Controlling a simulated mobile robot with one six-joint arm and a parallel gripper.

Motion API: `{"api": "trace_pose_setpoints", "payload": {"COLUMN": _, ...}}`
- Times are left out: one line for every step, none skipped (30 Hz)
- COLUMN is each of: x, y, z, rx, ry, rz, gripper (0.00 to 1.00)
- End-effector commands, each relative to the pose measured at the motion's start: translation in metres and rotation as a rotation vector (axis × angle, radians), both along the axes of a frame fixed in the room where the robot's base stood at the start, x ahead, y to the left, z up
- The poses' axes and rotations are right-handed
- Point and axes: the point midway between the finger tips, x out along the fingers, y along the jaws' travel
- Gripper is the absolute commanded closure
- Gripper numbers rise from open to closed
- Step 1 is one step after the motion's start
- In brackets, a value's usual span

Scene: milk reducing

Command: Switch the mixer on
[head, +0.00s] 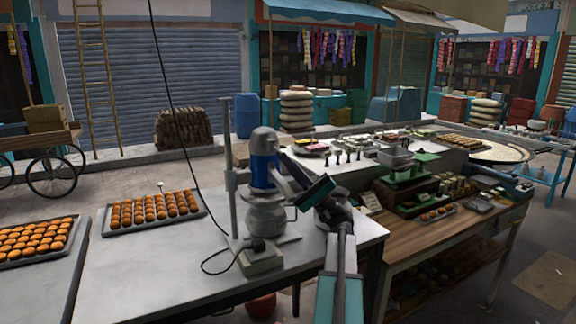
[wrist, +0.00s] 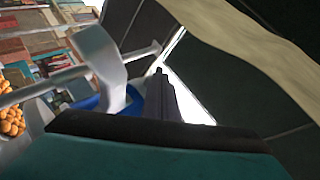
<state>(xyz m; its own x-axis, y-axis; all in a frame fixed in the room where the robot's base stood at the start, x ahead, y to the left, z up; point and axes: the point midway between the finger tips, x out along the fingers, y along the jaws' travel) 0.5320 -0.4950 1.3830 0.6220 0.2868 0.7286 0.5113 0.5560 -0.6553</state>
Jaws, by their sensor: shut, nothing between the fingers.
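The mixer (head: 265,158) stands on the grey table, with a grey top, a blue body and a round metal vessel (head: 265,214) below. A tall grey post (head: 230,165) is beside it. A pale box (head: 260,258) with a dark cable sits at its foot. My gripper (head: 287,163) is shut and empty, close to the right side of the mixer's upper part; I cannot tell whether it touches. In the wrist view my dark fingers (wrist: 163,85) are together, with a grey metal bracket (wrist: 100,55) and a blue part (wrist: 132,98) to their left. No switch can be made out.
A tray of orange sweets (head: 153,210) lies left of the mixer, and another tray (head: 36,241) is at the far left. A wooden table (head: 440,235) with goods stands on the right. A thin black cable hangs down across the scene. The front of the grey table (head: 140,275) is clear.

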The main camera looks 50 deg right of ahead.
Motion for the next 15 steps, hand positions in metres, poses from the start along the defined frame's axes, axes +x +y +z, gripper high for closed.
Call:
{"api": "trace_pose_setpoints", "payload": {"x": -0.0004, "y": 0.0001, "z": -0.0002, "rx": 0.000, "ry": 0.000, "rz": 0.000, "gripper": 1.00}}
{"api": "trace_pose_setpoints", "payload": {"x": -0.0006, "y": 0.0002, "z": 0.0000, "rx": 0.000, "ry": 0.000, "rz": 0.000, "gripper": 1.00}}
{"api": "trace_pose_setpoints", "payload": {"x": -0.0009, "y": 0.0002, "z": 0.0002, "rx": -0.001, "ry": 0.000, "rz": -0.001, "gripper": 1.00}}
{"api": "trace_pose_setpoints", "payload": {"x": -0.0011, "y": 0.0003, "z": 0.0004, "rx": -0.001, "ry": 0.000, "rz": -0.001, "gripper": 1.00}}
{"api": "trace_pose_setpoints", "payload": {"x": -0.0012, "y": 0.0003, "z": 0.0007, "rx": -0.001, "ry": 0.000, "rz": -0.001, "gripper": 1.00}}
{"api": "trace_pose_setpoints", "payload": {"x": -0.0015, "y": 0.0004, "z": 0.0010, "rx": -0.001, "ry": 0.000, "rz": -0.001, "gripper": 1.00}}
{"api": "trace_pose_setpoints", "payload": {"x": -0.0017, "y": 0.0005, "z": 0.0013, "rx": -0.001, "ry": 0.000, "rz": -0.001, "gripper": 1.00}}
{"api": "trace_pose_setpoints", "payload": {"x": -0.0020, "y": 0.0005, "z": 0.0015, "rx": -0.001, "ry": 0.000, "rz": -0.001, "gripper": 1.00}}
{"api": "trace_pose_setpoints", "payload": {"x": -0.0023, "y": 0.0006, "z": 0.0018, "rx": -0.001, "ry": 0.000, "rz": -0.001, "gripper": 1.00}}
{"api": "trace_pose_setpoints", "payload": {"x": -0.0024, "y": 0.0007, "z": 0.0021, "rx": -0.001, "ry": 0.000, "rz": -0.001, "gripper": 1.00}}
{"api": "trace_pose_setpoints", "payload": {"x": -0.0027, "y": 0.0008, "z": 0.0024, "rx": -0.001, "ry": 0.000, "rz": -0.001, "gripper": 1.00}}
{"api": "trace_pose_setpoints", "payload": {"x": -0.0034, "y": 0.0013, "z": 0.0030, "rx": 0.001, "ry": 0.005, "rz": -0.002, "gripper": 1.00}}
{"api": "trace_pose_setpoints", "payload": {"x": -0.0037, "y": 0.0015, "z": 0.0034, "rx": 0.004, "ry": 0.011, "rz": -0.002, "gripper": 1.00}}
{"api": "trace_pose_setpoints", "payload": {"x": -0.0042, "y": 0.0018, "z": 0.0037, "rx": 0.005, "ry": 0.016, "rz": -0.001, "gripper": 1.00}}
{"api": "trace_pose_setpoints", "payload": {"x": -0.0044, "y": 0.0019, "z": 0.0040, "rx": 0.008, "ry": 0.022, "rz": -0.001, "gripper": 1.00}}
